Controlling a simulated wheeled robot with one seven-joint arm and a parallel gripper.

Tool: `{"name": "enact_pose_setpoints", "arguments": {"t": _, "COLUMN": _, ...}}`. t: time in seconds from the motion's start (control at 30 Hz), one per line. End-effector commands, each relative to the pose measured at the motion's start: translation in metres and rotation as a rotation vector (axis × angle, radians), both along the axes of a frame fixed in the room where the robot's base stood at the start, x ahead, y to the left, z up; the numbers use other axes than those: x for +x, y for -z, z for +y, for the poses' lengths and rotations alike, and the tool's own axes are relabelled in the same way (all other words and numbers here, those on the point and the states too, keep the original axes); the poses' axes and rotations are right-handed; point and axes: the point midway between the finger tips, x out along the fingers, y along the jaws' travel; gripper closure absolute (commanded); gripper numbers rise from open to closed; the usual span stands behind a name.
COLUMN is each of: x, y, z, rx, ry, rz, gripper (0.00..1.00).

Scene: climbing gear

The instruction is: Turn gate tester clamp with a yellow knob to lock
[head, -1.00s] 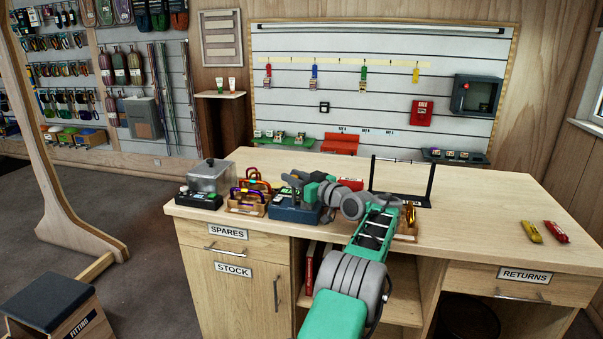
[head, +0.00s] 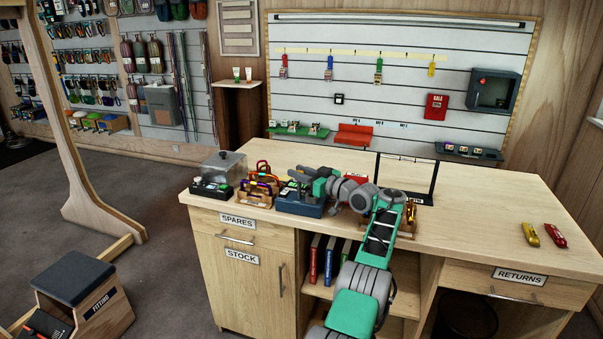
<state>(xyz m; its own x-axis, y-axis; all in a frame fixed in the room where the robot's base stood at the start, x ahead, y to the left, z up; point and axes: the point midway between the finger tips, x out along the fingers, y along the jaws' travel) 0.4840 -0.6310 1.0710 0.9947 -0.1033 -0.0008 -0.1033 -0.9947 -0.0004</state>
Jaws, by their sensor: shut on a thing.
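The gate tester is most likely the blue box (head: 299,207) on the bench, left of my arm. My gripper (head: 291,183) is low over the top of this box, reaching in from the right, and is shut on a small part there. That part is most likely the clamp knob, but its yellow colour does not show clearly behind the fingers. The angle of the clamp cannot be told at this size.
Racks of coloured carabiners (head: 259,188) stand just left of the blue box, with a clear-lidded case (head: 224,168) beyond. A black wire frame (head: 405,180) stands behind my arm. Yellow (head: 530,234) and red (head: 555,236) items lie at right. The bench's right half is mostly clear.

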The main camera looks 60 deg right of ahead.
Motion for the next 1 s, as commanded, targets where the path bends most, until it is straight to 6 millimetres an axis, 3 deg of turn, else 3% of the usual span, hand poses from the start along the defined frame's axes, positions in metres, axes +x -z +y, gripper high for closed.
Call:
{"name": "enact_pose_setpoints", "arguments": {"t": 0.23, "x": 0.001, "y": -0.001, "z": 0.0, "rx": -0.002, "ry": 0.001, "rz": -0.001, "gripper": 1.0}}
{"name": "enact_pose_setpoints", "arguments": {"t": 0.27, "x": 0.001, "y": -0.001, "z": 0.0, "rx": -0.002, "ry": 0.001, "rz": -0.001, "gripper": 0.69}}
{"name": "enact_pose_setpoints", "arguments": {"t": 0.47, "x": 0.002, "y": -0.001, "z": 0.001, "rx": -0.002, "ry": -0.001, "rz": -0.001, "gripper": 0.53}}
{"name": "enact_pose_setpoints", "arguments": {"t": 0.77, "x": -0.001, "y": 0.001, "z": 0.001, "rx": -0.001, "ry": 0.0, "rz": 0.0, "gripper": 0.52}}
{"name": "enact_pose_setpoints", "arguments": {"t": 1.0, "x": -0.035, "y": 0.002, "z": 0.003, "rx": -0.001, "ry": 0.004, "rz": -0.001, "gripper": 0.52}}
